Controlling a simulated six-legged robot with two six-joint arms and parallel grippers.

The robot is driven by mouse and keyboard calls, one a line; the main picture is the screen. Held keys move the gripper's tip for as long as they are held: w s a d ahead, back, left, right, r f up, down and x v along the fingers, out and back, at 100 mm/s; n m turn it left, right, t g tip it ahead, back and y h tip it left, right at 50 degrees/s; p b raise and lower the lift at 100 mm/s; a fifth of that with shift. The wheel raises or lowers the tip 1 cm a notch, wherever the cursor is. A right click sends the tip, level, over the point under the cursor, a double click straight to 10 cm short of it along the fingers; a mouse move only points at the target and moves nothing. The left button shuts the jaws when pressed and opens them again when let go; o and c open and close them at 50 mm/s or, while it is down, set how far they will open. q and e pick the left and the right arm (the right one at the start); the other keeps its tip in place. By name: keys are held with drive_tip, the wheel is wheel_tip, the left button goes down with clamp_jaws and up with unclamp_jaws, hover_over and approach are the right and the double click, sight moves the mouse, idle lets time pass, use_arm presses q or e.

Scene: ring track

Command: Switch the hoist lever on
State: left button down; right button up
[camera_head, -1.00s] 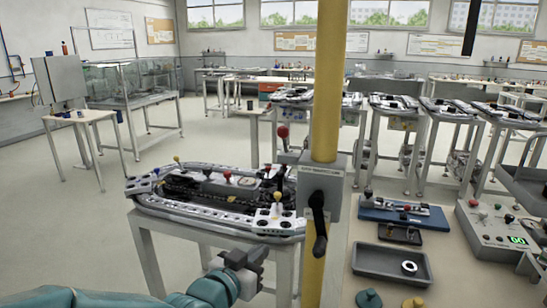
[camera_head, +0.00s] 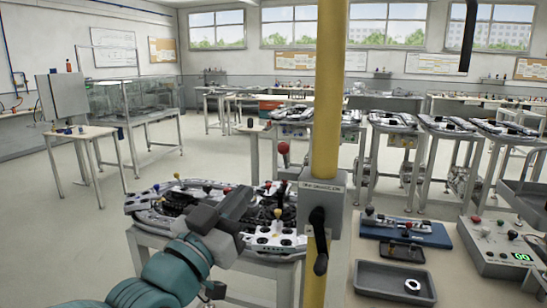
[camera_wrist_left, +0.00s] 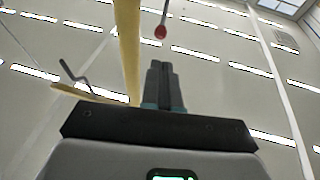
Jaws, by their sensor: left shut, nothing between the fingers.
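A grey box (camera_head: 326,196) is fixed to the yellow post. A lever with a red ball knob (camera_head: 283,148) stands up at the box's left side. A black crank handle (camera_head: 319,241) hangs on the box's front. I cannot read the label that would tell which is the hoist lever. My left gripper (camera_head: 241,199) is shut and empty, left of the box and below the red knob, apart from it. In the left wrist view the shut fingers (camera_wrist_left: 162,70) point toward the red knob (camera_wrist_left: 160,31), with a gap between. My right gripper is not in view.
The yellow post (camera_head: 329,90) stands just right of the lever. A ring track table (camera_head: 150,245) with small coloured knobs lies under my left gripper. A grey tray (camera_head: 372,278), a blue board (camera_head: 385,231) and a control panel (camera_head: 495,246) are at right.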

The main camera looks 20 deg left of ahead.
sight(281, 150)
use_arm(q)
drive_tip(key=p+x, duration=0.4)
drive_tip(key=x, duration=0.8)
drive_tip(key=shift+d, duration=0.15)
drive_tip(key=shift+f, duration=0.1)
drive_tip(key=shift+w, duration=0.1)
